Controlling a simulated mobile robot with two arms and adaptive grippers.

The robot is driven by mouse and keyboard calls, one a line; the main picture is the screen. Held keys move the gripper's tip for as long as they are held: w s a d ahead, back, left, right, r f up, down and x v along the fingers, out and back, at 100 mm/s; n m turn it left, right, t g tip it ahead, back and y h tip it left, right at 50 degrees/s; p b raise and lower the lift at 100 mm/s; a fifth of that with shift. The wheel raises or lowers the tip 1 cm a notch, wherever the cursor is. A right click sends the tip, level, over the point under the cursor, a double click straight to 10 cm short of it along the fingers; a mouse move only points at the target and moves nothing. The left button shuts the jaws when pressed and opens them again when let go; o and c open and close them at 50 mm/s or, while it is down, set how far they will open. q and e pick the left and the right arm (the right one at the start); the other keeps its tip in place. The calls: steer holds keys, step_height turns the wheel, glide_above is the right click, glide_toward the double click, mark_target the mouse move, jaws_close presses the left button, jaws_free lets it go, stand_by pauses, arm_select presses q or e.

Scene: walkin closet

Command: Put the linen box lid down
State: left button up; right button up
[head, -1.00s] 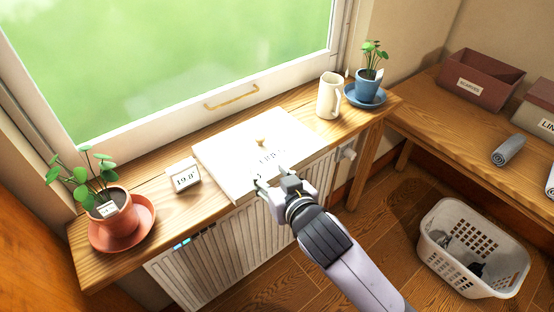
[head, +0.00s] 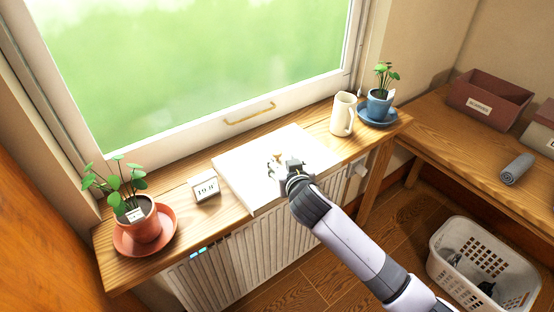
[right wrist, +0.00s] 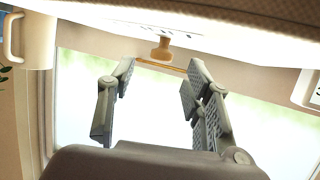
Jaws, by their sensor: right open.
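The linen box lid (head: 240,178) is a flat white panel on the wooden window sill, its front part reaching over the sill's front edge above the radiator. In the right wrist view, which is upside down, the lid (right wrist: 215,42) spans the top with its small wooden knob (right wrist: 162,50) and part of its lettering. My right gripper (head: 280,170) is over the lid, mostly hiding the lettering in the head view. In the right wrist view its two fingers (right wrist: 158,85) are open and apart, with the knob beyond them and nothing held. My left gripper is not in view.
On the sill stand a potted plant (head: 140,220) and a small display (head: 204,187) at left, and a cream jug (head: 343,115) and blue-potted plant (head: 379,103) at right. A bench (head: 450,130) bears a maroon box (head: 490,100) and rolled towel (head: 517,168). A white basket (head: 480,265) is on the floor.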

mark_target(278, 153)
steer(key=shift+p+x, duration=0.65)
steer(key=shift+x, duration=2.05)
steer(key=shift+a+r, duration=0.1)
steer(key=shift+r, duration=0.1)
steer(key=shift+c, duration=0.6)
jaws_close()
